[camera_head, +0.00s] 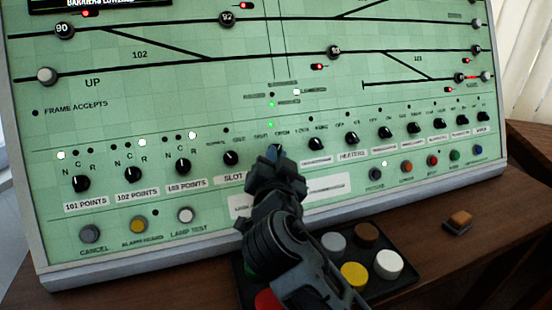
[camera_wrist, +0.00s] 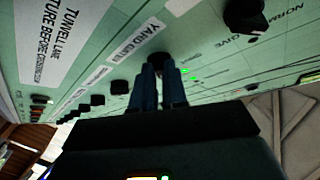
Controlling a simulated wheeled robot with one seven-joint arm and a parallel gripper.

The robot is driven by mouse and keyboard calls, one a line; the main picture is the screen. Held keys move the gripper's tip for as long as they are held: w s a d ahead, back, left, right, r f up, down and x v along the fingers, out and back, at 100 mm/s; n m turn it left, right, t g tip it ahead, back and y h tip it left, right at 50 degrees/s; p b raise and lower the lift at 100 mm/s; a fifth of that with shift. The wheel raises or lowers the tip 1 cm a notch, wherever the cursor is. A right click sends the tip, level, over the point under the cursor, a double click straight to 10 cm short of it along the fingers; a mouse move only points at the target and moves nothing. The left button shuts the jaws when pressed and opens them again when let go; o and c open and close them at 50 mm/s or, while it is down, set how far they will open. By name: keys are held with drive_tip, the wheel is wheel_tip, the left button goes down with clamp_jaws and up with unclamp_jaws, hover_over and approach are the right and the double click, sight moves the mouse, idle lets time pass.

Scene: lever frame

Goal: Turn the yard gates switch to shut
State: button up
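The yard gates switch (camera_wrist: 158,57) is a small black knob on the green panel, under the white YARD GATES label (camera_wrist: 146,36) in the wrist view. My gripper (camera_wrist: 159,72) has its two dark fingers at the knob, one on either side, with only a narrow gap between them; they appear closed on it. In the head view my gripper (camera_head: 277,158) is against the lower middle of the panel, between the slot switch (camera_head: 231,158) and the knobs to the right. It hides most of the yard gates switch, so I cannot tell which way the switch points.
A green lamp (camera_head: 270,124) is lit just above the switch, with another green lamp higher. Neighbouring black knobs stand close on both sides, including one (camera_head: 317,143) to the right. A black button box (camera_head: 395,284) with coloured buttons sits on the wooden desk below my arm.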

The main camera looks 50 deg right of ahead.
clamp_jaws()
